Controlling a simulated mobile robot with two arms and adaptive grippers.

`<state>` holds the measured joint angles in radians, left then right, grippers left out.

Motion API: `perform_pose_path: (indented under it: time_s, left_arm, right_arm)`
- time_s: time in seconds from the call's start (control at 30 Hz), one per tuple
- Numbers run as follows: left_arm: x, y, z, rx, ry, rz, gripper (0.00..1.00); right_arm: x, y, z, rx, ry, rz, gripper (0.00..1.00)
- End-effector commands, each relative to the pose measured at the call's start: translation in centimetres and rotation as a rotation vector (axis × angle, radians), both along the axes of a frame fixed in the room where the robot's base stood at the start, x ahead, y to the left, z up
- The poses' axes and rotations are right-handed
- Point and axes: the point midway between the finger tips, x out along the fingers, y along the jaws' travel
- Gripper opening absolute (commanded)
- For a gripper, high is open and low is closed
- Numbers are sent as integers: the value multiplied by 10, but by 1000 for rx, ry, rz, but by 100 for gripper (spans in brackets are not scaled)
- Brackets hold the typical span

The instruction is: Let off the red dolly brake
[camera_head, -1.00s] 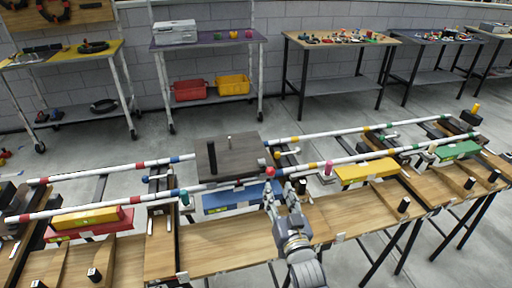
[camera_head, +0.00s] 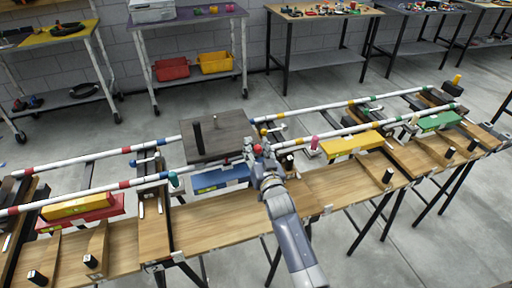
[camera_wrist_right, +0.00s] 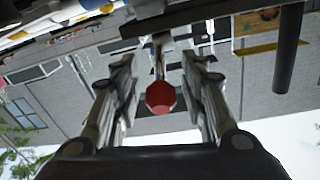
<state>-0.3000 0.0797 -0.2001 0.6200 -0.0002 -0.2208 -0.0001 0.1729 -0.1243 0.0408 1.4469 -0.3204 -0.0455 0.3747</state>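The dolly is a dark grey-brown platform (camera_head: 222,140) on white rails, with a black upright post (camera_head: 198,138) on top. A small red knob (camera_head: 257,148) shows at its right front corner. In the right wrist view the red knob (camera_wrist_right: 160,97) is faceted, on a thin metal stem, between my right gripper's fingers with a gap on each side. My right gripper (camera_head: 257,160) is open and reaches to the dolly's front right edge in the head view; its fingertips partly cover the area below the knob. My left gripper is not in view.
White rails (camera_head: 100,194) with coloured bands run across the wooden bench (camera_head: 222,231). A blue block (camera_head: 220,180) lies below the dolly. Side tables line the wall.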

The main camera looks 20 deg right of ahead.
Motion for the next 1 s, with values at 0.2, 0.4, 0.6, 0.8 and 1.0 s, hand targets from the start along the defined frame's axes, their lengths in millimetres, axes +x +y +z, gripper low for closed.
perform_pose_path:
  time_s: [0.2, 0.4, 0.6, 0.8, 1.0]
  left_arm:
    - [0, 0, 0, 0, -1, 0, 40]
    - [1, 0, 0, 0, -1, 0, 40]
    - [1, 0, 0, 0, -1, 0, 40]
    - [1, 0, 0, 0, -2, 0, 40]
    - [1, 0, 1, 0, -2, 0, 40]
  right_arm:
    - [6, 0, 0, 1, 0, 0, 40]
    - [6, 0, 0, 1, 0, 0, 35]
    - [5, 0, 0, 1, 0, 0, 0]
    - [5, 0, 0, 1, 0, 0, 0]
    - [6, 0, 0, 0, 1, 0, 0]
